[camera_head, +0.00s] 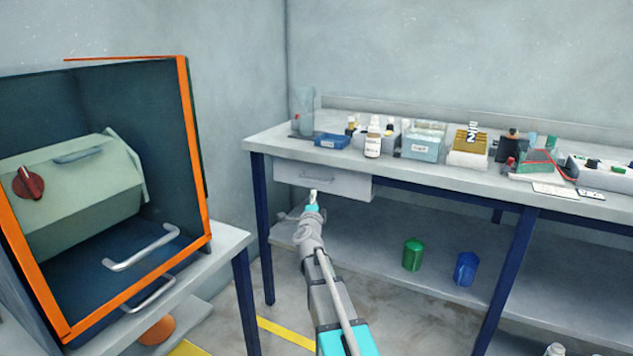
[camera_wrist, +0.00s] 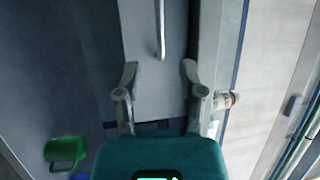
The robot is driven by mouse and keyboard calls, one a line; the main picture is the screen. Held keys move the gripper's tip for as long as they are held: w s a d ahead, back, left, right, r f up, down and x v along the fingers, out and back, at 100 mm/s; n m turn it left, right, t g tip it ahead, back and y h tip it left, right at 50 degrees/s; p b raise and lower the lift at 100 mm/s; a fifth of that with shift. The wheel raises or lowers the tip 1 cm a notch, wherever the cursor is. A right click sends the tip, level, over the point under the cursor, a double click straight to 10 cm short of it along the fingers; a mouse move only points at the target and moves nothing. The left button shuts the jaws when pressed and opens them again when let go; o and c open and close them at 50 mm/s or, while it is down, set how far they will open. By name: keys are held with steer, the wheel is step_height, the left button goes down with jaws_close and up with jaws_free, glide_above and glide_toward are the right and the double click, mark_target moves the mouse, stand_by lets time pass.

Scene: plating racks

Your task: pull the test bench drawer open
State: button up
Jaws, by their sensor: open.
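The test bench drawer (camera_head: 340,184) is a pale grey box under the left end of the bench top, and it looks shut. Its handle (camera_head: 290,178) is a thin grey bar on the front. In the wrist view, turned sideways, the drawer front (camera_wrist: 155,100) fills the middle and the handle (camera_wrist: 160,28) runs up from the centre. My gripper (camera_head: 313,194) is in front of the drawer, open and empty. In the wrist view its fingertips (camera_wrist: 160,68) lie on either side of the handle's line, below its near end. I cannot tell the remaining gap in depth.
The bench top (camera_head: 272,141) carries bottles, a blue box (camera_head: 332,140) and several other items. A green container (camera_head: 413,254) and a blue one (camera_head: 466,268) stand on the lower shelf. An orange-edged cabinet (camera_head: 190,150) stands on a table at left.

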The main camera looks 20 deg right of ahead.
mark_target(317, 181)
steer(key=p+x, duration=0.1)
steer(key=x, duration=1)
steer(key=shift+p, duration=0.4)
